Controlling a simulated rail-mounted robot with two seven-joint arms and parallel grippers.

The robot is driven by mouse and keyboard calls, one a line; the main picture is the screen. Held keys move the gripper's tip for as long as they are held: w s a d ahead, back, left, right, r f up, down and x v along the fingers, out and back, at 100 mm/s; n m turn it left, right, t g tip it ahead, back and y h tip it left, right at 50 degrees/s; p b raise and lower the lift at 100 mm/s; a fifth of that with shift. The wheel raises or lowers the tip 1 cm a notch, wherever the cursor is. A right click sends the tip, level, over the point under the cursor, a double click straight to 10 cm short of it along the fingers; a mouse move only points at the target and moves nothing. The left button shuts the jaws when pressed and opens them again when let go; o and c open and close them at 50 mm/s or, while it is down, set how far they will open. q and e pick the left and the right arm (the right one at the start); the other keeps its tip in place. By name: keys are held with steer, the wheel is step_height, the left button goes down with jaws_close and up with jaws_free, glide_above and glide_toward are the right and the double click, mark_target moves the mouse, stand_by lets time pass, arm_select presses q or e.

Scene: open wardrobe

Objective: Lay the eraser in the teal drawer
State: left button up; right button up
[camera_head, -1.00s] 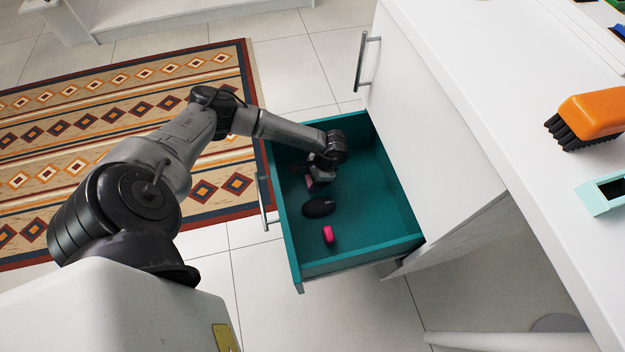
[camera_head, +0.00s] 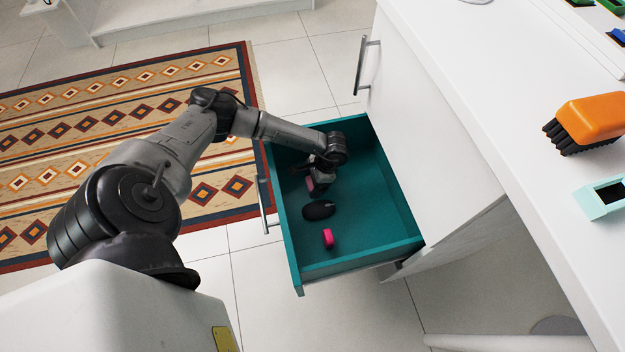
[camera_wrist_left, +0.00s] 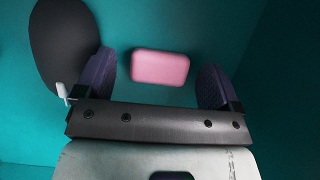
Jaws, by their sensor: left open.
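The teal drawer (camera_head: 371,222) is pulled out of the white cabinet. A pale pink rounded block, seemingly the eraser (camera_head: 311,185), lies on the drawer floor, partly hidden by my gripper in the head view. In the left wrist view, the eraser (camera_wrist_left: 160,67) sits between the fingers with a gap on each side. My left gripper (camera_head: 318,176) is down inside the drawer, open around the eraser and not clamped on it. My right gripper is not in view.
A black mouse-like object (camera_head: 319,210) lies close to one finger, and it also shows in the left wrist view (camera_wrist_left: 62,45). A bright pink item (camera_head: 328,238) lies nearer the drawer's front corner. An orange brush (camera_head: 592,118) sits on the white top. The drawer's right side is clear.

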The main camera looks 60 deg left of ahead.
arm_select(q)
steer(key=p+v, duration=0.6)
steer(key=v, duration=0.5)
steer(key=shift+w+r, duration=0.2)
steer(key=shift+r, duration=0.1)
